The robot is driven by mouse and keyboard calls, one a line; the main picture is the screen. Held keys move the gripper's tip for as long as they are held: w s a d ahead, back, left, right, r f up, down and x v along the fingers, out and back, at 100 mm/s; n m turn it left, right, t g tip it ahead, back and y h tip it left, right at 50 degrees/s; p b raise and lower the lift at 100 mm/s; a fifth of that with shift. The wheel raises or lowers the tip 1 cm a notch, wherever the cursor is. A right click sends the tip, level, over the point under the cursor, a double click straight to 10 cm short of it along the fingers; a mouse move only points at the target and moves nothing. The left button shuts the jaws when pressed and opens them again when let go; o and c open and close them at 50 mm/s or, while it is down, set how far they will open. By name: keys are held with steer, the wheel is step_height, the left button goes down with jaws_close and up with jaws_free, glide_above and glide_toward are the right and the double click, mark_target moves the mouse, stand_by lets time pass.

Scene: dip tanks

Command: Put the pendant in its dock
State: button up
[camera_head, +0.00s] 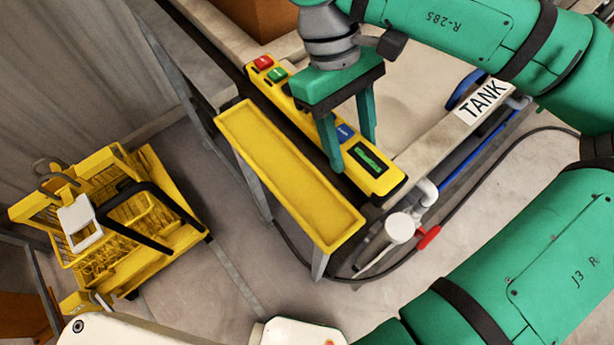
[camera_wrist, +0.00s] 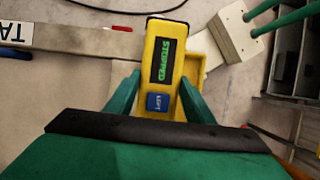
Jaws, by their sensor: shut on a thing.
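The pendant (camera_head: 367,158) is a long yellow box with red, green and blue buttons and a dark display with green text. My gripper (camera_head: 352,150) is shut across it near the display end, one green finger on each long side. In the wrist view the pendant (camera_wrist: 165,65) lies between the fingers (camera_wrist: 159,82), its display reading STOPPED; its other end is hidden by my gripper. A shallow yellow tray (camera_head: 290,170), apparently the dock, stands empty on grey legs to the left of and below the pendant. Part of it shows behind the pendant in the wrist view (camera_wrist: 208,90).
A pale rail with a TANK sign (camera_head: 482,100) runs right of the pendant, with blue and white pipes and a red valve handle (camera_head: 429,237) nearby. A black cable curves over the floor. A yellow cart (camera_head: 130,225) stands at left.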

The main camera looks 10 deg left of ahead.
steer(key=s+a+f, duration=0.1)
steer(key=a+f, duration=0.1)
steer(key=s+a+f, duration=0.1)
steer(key=a+f, duration=0.1)
steer(key=s+a+f, duration=0.1)
steer(key=f, duration=0.1)
steer(key=shift+s+a+f, duration=0.15)
steer(key=shift+s+a, duration=0.2)
steer(key=shift+a, duration=0.05)
steer(key=shift+s+a+f, duration=0.1)
steer(key=shift+a+f, duration=0.05)
steer(key=shift+f, duration=0.8)
steer(key=shift+a+f, duration=0.1)
steer(key=shift+f, duration=0.8)
steer(key=shift+f, duration=0.65)
steer(key=o, duration=1.1)
steer(key=shift+s+f, duration=0.1)
steer(key=shift+o, duration=0.4)
steer(key=shift+r, duration=0.5)
steer(key=v, duration=1.2)
steer(key=shift+r, duration=0.25)
